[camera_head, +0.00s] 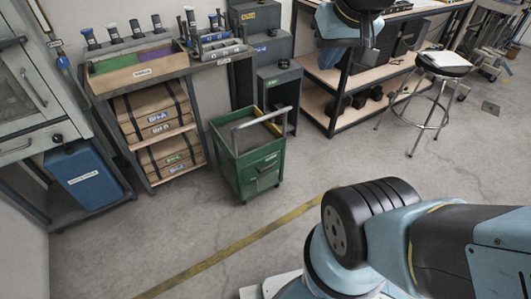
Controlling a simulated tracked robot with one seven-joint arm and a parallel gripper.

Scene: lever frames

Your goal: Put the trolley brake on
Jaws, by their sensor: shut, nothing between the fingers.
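The trolley (247,160) is a small green wheeled cart standing upright on the floor near the middle of the picture. A grey bar handle (262,118) rises over its open top. Small dark castors show at its lower front. I cannot make out the brake or its position at this size. My arm fills the lower right, well apart from the trolley, and a teal and black part that looks like mine hangs at the top centre. I see no gripper fingers in this view.
A wooden-shelved rack (155,125) stands left of the trolley, with a blue bin (85,180) further left. Grey cabinets (275,75) and a workbench (335,125) stand behind. A stool (440,70) is at right. Floor before the trolley is clear, crossed by a yellow line (235,247).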

